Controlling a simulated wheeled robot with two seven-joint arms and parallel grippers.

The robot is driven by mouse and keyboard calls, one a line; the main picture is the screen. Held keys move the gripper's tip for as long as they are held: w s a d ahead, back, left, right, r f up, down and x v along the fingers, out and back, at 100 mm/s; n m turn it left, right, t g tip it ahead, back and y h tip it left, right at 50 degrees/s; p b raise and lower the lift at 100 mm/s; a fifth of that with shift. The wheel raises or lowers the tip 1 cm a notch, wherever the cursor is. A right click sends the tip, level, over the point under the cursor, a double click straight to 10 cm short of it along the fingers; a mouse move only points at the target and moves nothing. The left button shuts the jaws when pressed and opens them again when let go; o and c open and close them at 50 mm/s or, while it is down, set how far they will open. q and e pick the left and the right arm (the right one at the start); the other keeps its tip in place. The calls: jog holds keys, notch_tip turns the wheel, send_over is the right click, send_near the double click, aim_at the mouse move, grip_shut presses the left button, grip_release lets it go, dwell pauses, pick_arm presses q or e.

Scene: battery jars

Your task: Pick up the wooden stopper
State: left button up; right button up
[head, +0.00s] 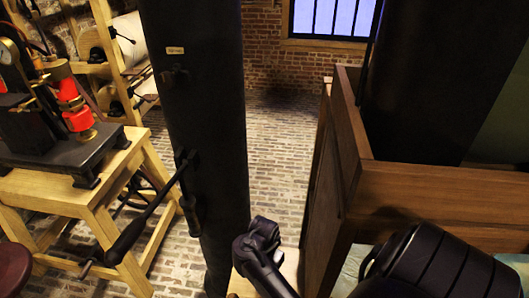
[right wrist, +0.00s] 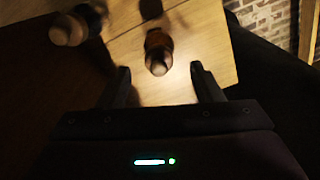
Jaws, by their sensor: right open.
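In the right wrist view my right gripper (right wrist: 163,80) is open, with its two dark fingers apart and nothing between the tips. Just beyond the tips, roughly centred, a small rounded brown-and-dark object (right wrist: 158,52) rests on a light wooden top (right wrist: 205,45). It may be the wooden stopper, but it is blurred and I cannot be sure. A second object with a pale round end (right wrist: 68,30) is at the upper left, also blurred. In the head view only part of my dark right arm shows at the bottom. My left gripper is not in view.
In the head view a wooden-walled box or bench (head: 430,190) stands right. A dark column (head: 200,110) rises left of centre, with a lever on it. A light wooden stand (head: 75,185) with a black-and-red machine is at far left. Brick floor (head: 285,150) is open between.

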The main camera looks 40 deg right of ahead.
jog(key=f+b, duration=0.1)
jog(key=f, duration=0.2)
jog(key=shift+d+f, duration=0.15)
jog(key=shift+d, duration=0.05)
jog(key=shift+f, duration=0.4)
jog(key=shift+d, duration=0.1)
jog(key=c, duration=1)
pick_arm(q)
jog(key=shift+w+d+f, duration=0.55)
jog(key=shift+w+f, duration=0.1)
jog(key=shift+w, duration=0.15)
pick_arm(e)
jog(key=shift+c, duration=0.2)
